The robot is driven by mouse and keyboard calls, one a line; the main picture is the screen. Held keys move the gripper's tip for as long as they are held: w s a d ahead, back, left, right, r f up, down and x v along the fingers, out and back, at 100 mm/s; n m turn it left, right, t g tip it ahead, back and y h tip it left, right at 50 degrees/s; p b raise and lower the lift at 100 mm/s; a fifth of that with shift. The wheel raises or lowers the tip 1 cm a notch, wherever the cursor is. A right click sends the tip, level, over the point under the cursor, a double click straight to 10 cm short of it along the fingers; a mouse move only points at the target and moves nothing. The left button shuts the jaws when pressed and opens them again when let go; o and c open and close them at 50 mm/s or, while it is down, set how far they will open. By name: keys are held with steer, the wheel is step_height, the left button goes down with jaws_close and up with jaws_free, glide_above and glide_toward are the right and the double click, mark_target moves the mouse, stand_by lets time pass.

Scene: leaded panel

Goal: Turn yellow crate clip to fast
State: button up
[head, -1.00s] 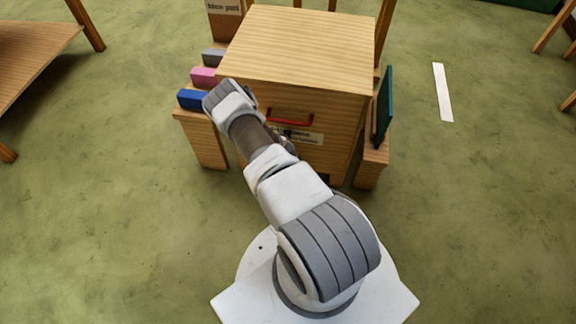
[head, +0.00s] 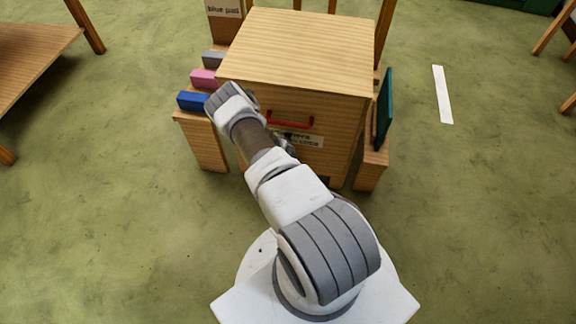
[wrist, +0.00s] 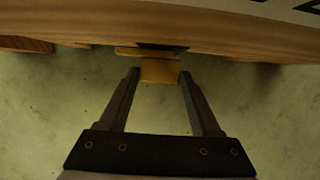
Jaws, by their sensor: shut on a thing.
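The yellow crate clip (wrist: 160,70) shows in the wrist view as a small block below a flat yellow strip at the lower edge of the wooden crate. My gripper (wrist: 160,78) has one finger on each side of the clip and is shut on it. The wooden crate (head: 310,50) stands in front of me in the head view, with a red handle (head: 290,120) and a pale label (head: 305,140) on its front. My arm hides the gripper and the clip there. Which setting the clip is turned to cannot be read.
A stepped wooden stand left of the crate holds blue (head: 192,101), pink (head: 203,77) and grey (head: 213,58) blocks. A dark green panel (head: 384,108) stands upright at the crate's right. A white strip (head: 442,94) lies on the open floor farther right.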

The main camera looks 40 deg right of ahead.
steer(key=shift+s+d, duration=0.1)
steer(key=shift+s+d+t+y, duration=0.15)
steer(key=shift+s+t+y, duration=0.1)
steer(key=shift+t+y, duration=0.55)
steer(key=t, duration=0.1)
steer(key=t+y, duration=0.1)
steer(key=m+y, duration=0.1)
steer(key=shift+s+d+f+t, duration=0.3)
steer(key=shift+t, duration=0.1)
steer(key=shift+s+d+f+m+t+y, duration=0.15)
steer(key=shift+m+t+y, duration=0.1)
steer(key=shift+t+y, duration=0.4)
steer(key=shift+s+f+m+t+y, duration=0.1)
steer(key=shift+m+t+y, duration=0.2)
steer(key=shift+t, duration=0.5)
steer(key=shift+s+d+f+m+t+y, duration=0.1)
steer(key=shift+f+m+t+y, duration=0.05)
steer(key=shift+t+y, duration=0.5)
steer(key=shift+w+t, duration=0.1)
steer(key=shift+t, duration=0.2)
steer(key=o, duration=1.4)
